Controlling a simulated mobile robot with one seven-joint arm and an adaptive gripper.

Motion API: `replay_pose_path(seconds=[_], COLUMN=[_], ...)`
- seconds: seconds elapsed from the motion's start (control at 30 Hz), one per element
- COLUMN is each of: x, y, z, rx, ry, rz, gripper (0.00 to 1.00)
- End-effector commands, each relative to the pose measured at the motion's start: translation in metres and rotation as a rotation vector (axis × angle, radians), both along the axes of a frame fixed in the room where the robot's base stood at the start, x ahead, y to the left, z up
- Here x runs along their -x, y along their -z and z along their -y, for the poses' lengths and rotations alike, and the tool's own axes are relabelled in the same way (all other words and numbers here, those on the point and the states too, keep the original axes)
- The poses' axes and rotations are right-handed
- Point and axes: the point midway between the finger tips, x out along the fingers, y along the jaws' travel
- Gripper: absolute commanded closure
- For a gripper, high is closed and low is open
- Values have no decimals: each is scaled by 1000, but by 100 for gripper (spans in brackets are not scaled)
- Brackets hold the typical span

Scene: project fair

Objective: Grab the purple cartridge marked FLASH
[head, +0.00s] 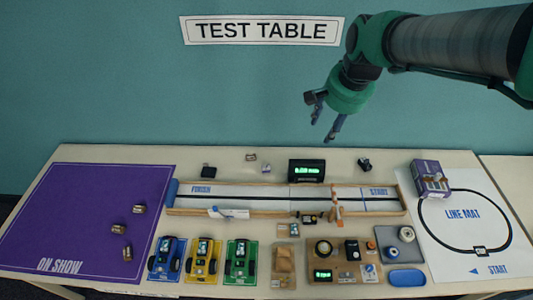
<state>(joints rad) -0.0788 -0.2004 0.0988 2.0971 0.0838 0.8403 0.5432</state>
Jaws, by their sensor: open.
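I cannot make out the word FLASH on anything, so I cannot tell which thing is the purple cartridge. A purple and white box (430,178) stands at the top left of the line mat, with small brownish things at its front; its markings are too small to read. My gripper (322,118) hangs from the upper right in front of the teal wall, its fingers apart and empty. It is above the back of the table in the picture and touches nothing.
A wooden-edged track (250,197) runs across the middle of the table (100,154). Three toy cars (203,258) stand in front. A purple ON SHOW mat (70,215) holds several small metallic parts. The white line mat (450,240) lies at right. A dark display (306,170) stands behind the track.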

Motion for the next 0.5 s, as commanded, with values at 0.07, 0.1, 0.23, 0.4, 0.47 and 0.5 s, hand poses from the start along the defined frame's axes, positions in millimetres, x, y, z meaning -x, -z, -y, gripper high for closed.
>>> replay_pose_path(seconds=[0.07,0.1,0.23,0.4,0.47,0.5], x=[-17,-25,-51,-83,-94,-102], y=[7,11,25,46,54,60], z=[-6,-8,-18,-31,-35,-38], rx=[-14,-20,-43,-71,-80,-84], ry=[32,48,103,177,203,220], rz=[-19,-29,-58,-93,-106,-115], gripper=[55,55,55,55,55,55])
